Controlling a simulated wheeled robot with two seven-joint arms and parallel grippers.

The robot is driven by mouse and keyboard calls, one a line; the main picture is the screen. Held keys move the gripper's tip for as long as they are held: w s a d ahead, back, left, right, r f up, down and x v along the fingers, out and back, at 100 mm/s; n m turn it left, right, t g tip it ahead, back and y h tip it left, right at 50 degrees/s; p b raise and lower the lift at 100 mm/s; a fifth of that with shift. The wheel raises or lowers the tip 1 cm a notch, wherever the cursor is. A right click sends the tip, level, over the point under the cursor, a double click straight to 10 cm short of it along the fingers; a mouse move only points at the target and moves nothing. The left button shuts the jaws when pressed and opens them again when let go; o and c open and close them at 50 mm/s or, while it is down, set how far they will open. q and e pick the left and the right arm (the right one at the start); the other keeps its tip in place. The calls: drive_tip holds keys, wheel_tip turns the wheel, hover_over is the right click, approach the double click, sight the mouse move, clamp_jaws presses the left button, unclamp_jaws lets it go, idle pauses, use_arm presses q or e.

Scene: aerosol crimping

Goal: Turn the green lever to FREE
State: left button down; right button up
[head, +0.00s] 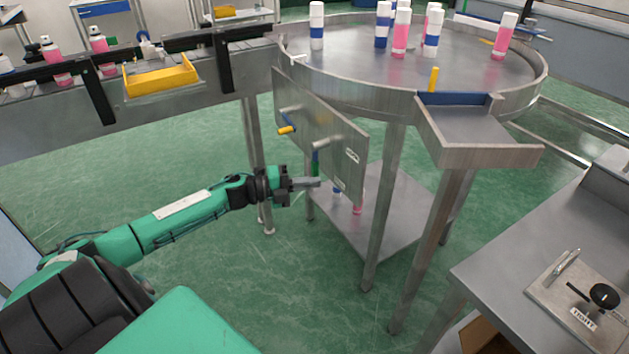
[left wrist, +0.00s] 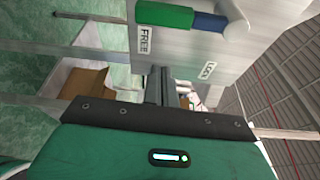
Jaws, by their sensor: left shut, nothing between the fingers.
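The green lever (head: 315,161) hangs down from a grey pivot on the steel panel (head: 338,130) below the round table. In the left wrist view the green lever (left wrist: 165,14) crosses the top edge, with a blue piece (left wrist: 210,22) at its right end. The FREE label (left wrist: 146,39) lies close beside the green part; the LOCK label (left wrist: 208,72) is farther right. My left gripper (head: 314,183) is shut and empty, near the lever's lower end; I cannot tell if it touches. Its fingers (left wrist: 159,84) show in the left wrist view. My right gripper is out of view.
A yellow-handled lever (head: 287,130) sits higher left on the panel. The round table (head: 450,65) carries several cans. Its legs and a lower shelf (head: 375,225) stand right of my gripper. A conveyor (head: 60,110) runs along the left; the floor between is clear.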

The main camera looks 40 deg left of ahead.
use_arm(q)
drive_tip(key=v, duration=0.8)
drive_tip(key=shift+a+f+p, duration=0.2)
drive_tip(key=shift+f+p, duration=0.1)
drive_tip(key=shift+f, duration=0.05)
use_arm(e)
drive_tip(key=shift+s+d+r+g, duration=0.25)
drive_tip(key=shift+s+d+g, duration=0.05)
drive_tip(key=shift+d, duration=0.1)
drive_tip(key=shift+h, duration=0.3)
